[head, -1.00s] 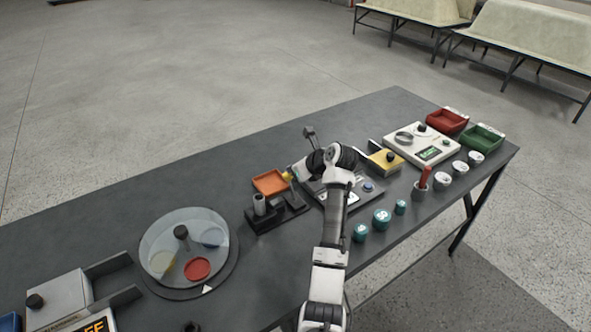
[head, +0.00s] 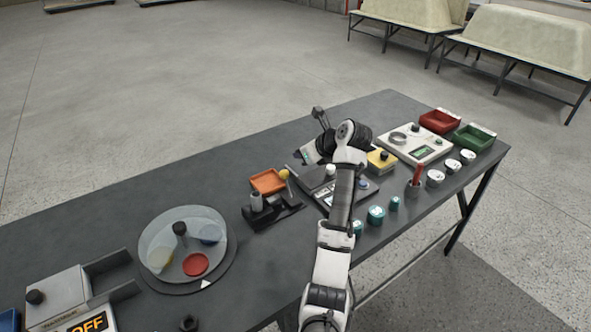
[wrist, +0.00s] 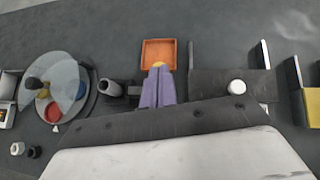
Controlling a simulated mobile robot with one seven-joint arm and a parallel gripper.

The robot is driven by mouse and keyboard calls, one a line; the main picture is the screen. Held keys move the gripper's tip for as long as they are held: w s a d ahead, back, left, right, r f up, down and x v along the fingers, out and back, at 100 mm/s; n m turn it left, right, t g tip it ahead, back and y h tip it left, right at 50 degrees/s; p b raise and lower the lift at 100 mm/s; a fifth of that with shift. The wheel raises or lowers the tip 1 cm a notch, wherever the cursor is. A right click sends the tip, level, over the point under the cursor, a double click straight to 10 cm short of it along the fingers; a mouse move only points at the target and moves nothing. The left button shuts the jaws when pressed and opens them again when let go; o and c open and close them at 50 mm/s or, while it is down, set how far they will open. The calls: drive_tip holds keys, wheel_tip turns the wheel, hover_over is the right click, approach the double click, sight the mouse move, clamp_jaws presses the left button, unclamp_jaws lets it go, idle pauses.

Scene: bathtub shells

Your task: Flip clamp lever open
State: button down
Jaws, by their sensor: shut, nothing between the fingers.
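The clamp has a dark base (head: 278,216) with a grey upright cylinder (head: 256,202). A yellow ball knob (head: 284,174), seemingly the end of its lever, stands beside the orange tray in the head view. In the wrist view the knob (wrist: 159,65) shows just beyond my purple fingertips; I cannot tell whether they touch. My gripper (wrist: 158,75) is shut and empty. In the head view my white wrist is right of and above the knob, and the fingers are not clear. The lever's shaft is mostly hidden behind the fingers in the wrist view.
An orange tray (head: 267,181) lies just behind the clamp. A round turntable (head: 185,245) is to the left. A dark panel device (head: 355,190), a yellow block (head: 381,161) and several teal jars stand to the right. The table's back left is clear.

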drive_tip(key=shift+w+d+r+b, duration=0.1)
drive_tip(key=shift+d+r+b, duration=0.1)
drive_tip(key=shift+r, duration=0.7)
drive_tip(key=shift+s+d+r+b, duration=0.1)
drive_tip(key=shift+d+r+b, duration=0.05)
drive_tip(key=shift+r, duration=0.75)
drive_tip(key=shift+w+d+r+b, duration=0.1)
drive_tip(key=shift+d+r+b, duration=0.1)
drive_tip(key=shift+r, duration=0.7)
